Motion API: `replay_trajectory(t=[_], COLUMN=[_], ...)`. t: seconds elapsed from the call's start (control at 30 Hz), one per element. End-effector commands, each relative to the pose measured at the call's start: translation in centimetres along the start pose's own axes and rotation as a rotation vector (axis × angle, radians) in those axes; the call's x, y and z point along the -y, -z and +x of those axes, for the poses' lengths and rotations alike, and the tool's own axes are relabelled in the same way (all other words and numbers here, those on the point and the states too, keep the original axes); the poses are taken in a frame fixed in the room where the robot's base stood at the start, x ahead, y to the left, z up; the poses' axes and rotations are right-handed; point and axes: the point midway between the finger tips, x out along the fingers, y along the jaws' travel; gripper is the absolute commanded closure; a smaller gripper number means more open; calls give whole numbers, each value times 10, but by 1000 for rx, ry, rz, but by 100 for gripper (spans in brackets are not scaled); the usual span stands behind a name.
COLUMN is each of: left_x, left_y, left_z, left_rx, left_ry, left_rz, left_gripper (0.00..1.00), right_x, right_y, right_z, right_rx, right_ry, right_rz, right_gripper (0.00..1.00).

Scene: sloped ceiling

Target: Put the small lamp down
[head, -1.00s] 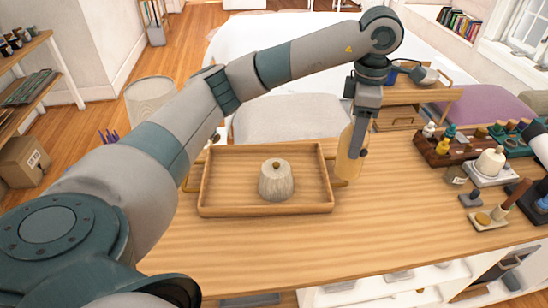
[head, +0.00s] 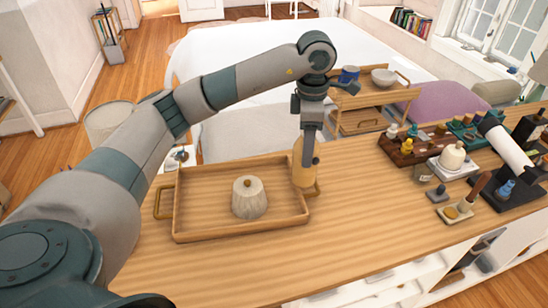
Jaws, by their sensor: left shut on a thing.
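My left gripper (head: 309,150) points down and is shut on a tan, rounded, upright thing, which I take to be the small lamp (head: 299,172). The fingers cover part of it. It is at the right end of the wooden tray (head: 240,232), near its right handle. I cannot tell whether its base touches anything. A pale ribbed piece with a brown knob (head: 250,200) stands inside the tray. My right gripper is not in view.
The wooden table (head: 370,200) is bare right of the tray. Farther right are a dark rack of small bottles (head: 408,152), a white knobbed piece on a stand (head: 453,160) and a white cylinder (head: 506,147).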

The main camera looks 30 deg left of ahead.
Motion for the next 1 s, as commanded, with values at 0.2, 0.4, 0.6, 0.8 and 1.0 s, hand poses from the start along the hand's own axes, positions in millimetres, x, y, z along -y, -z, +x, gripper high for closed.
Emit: replay_trajectory(t=[0.2, 0.4, 0.6, 0.8, 1.0], left_x=[-12, -20, -22, -22, -22], left_y=[42, 65, 70, 70, 70], left_z=[21, 38, 44, 44, 52], left_rx=[-2, 0, 0, 0, 0], left_ry=[3, 1, 0, 0, 2], left_rz=[-3, -1, 1, 1, 1], left_gripper=[81, 81, 81, 81, 81], right_x=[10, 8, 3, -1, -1], right_y=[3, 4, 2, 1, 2], right_z=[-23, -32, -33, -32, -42], right_rx=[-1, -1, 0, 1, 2], right_ry=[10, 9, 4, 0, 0], right_rz=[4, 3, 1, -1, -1], right_gripper=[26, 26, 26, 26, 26])
